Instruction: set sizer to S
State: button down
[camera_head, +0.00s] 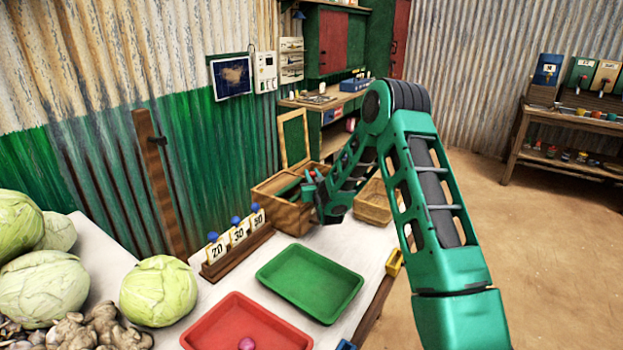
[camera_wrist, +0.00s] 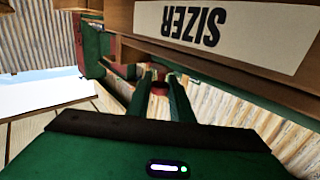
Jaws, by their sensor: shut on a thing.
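The sizer (camera_wrist: 215,28) shows in the wrist view as a wooden board with a white label reading SIZER, upside down in the picture. My gripper (camera_wrist: 160,82) is just below the label in that view, with its two green fingers shut on a small dark red piece (camera_wrist: 160,89). The piece is mostly hidden between the fingers. In the head view my gripper (camera_head: 312,183) is at the wooden box (camera_head: 284,218) by the wall, and its fingertips are hard to make out. No S mark is readable in either view.
A green tray (camera_head: 310,284) and a red tray (camera_head: 245,322) lie on the white table. A rack of number cards (camera_head: 236,250) stands left of the box. A wooden basket (camera_head: 373,207) is right of my gripper. Cabbages (camera_head: 160,290) fill the left end.

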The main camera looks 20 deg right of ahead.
jog(key=shift+w+a, duration=0.4)
jog(key=shift+w, duration=0.15)
jog(key=c, duration=1.6)
grip_release()
jog(key=shift+s, duration=0.1)
jog(key=s, duration=0.2)
jog(key=s+a, duration=0.1)
jog(key=s, duration=0.4)
jog(key=shift+s+a+f, duration=0.1)
jog(key=shift+s+a, duration=0.05)
jog(key=shift+s, duration=0.2)
jog(key=shift+s+a, duration=0.25)
jog(key=shift+s, duration=1)
